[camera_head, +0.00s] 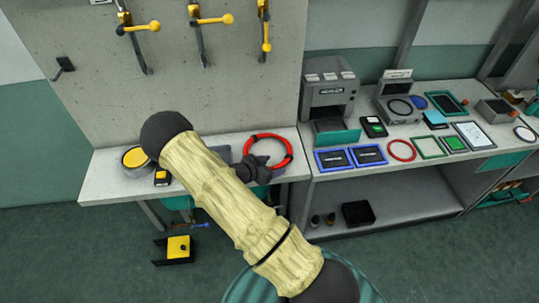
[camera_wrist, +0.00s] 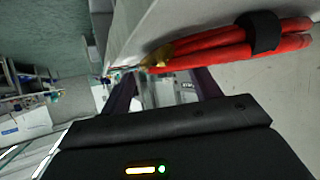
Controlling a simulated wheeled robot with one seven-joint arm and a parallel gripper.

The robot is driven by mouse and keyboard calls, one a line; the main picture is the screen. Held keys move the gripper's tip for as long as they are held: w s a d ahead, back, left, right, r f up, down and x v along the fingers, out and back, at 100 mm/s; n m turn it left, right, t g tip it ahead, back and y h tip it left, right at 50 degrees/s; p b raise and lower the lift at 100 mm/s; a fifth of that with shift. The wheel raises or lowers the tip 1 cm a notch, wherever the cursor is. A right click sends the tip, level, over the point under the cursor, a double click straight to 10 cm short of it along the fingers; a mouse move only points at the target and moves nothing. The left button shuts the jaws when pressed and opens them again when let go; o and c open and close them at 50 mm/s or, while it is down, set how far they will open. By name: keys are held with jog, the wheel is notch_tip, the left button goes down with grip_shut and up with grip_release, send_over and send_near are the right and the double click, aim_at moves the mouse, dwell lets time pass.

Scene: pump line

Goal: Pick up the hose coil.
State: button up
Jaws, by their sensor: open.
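The hose coil (camera_head: 289,145) is a red ring with black bands, on the light bench below the grey wall panel in the head view. In the wrist view the hose coil (camera_wrist: 205,50) shows edge-on as red strands with a wide black band and a brass-coloured end. My gripper (camera_head: 256,171) is at the coil's near left side and hides part of it. In the wrist view my gripper (camera_wrist: 162,82) is open, its dark fingers apart. The brass end appears just beyond the fingertips; I cannot tell whether they touch it.
A round container with yellow contents (camera_head: 134,157) and a small yellow-black item (camera_head: 162,178) stand left on the bench. A grey machine (camera_head: 329,90) rises to the right. A thin red ring (camera_head: 401,150) lies among trays there. Yellow-handled valves (camera_head: 212,20) hang above.

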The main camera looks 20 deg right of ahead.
aim_at(277, 164)
jog(key=shift+p+x, duration=0.3)
jog(key=shift+x, duration=1.2)
jog(key=shift+s+d, duration=0.1)
jog(key=shift+s, duration=0.05)
jog(key=c, duration=1.3)
jog(key=shift+c, duration=0.2)
jog(key=shift+r, duration=0.15)
grip_shut()
notch_tip(277, 164, up, 10)
jog(key=shift+f+b, duration=0.1)
jog(key=shift+b, duration=0.7)
